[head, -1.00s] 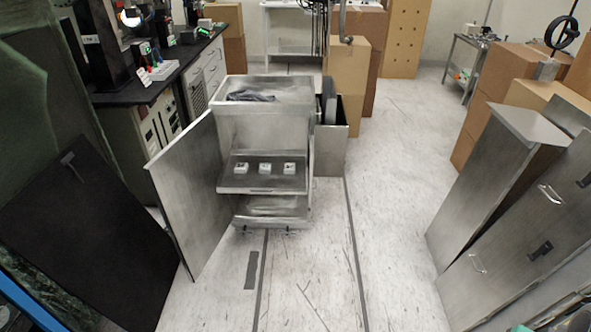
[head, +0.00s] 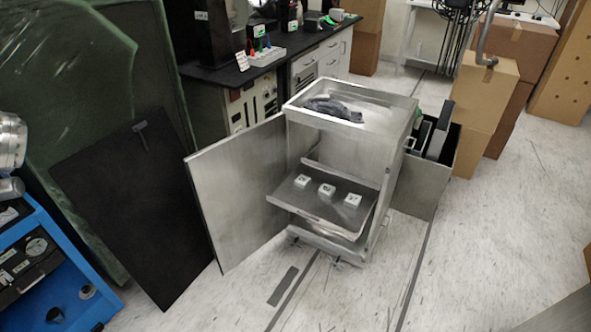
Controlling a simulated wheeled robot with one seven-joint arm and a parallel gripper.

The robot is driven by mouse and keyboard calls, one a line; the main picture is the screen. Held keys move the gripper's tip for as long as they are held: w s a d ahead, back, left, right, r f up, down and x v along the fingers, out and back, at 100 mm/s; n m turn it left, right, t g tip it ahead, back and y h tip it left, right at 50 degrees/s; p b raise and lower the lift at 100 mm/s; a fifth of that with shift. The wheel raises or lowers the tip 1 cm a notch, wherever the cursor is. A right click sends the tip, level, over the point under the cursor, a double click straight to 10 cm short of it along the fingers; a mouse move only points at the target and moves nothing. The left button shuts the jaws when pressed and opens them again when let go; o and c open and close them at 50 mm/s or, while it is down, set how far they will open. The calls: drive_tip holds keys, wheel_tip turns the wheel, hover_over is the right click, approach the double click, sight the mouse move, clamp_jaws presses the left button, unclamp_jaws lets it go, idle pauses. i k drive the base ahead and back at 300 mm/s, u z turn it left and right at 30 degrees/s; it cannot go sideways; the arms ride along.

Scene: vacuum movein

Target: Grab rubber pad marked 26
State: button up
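Each has a dark mark on top, too small to read. I cannot tell whether any of them is the rubber pad marked 26. My gripper is not clearly in view.
The cabinet (head: 345,135) has its door (head: 240,190) swung open to the left. A dark cloth (head: 335,109) lies in its top tray. A black panel (head: 130,210) leans at left, beside a blue rack (head: 45,265). Open floor (head: 480,240) lies to the right.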

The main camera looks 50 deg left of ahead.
sight(302, 182)
drive_tip(key=u, duration=0.65)
drive_tip(key=i, duration=1.4)
drive_tip(key=u, duration=2.2)
drive_tip(key=i, duration=1)
drive_tip(key=u, duration=1.1)
drive_tip(key=i, duration=0.45)
drive_tip(key=u, duration=0.1)
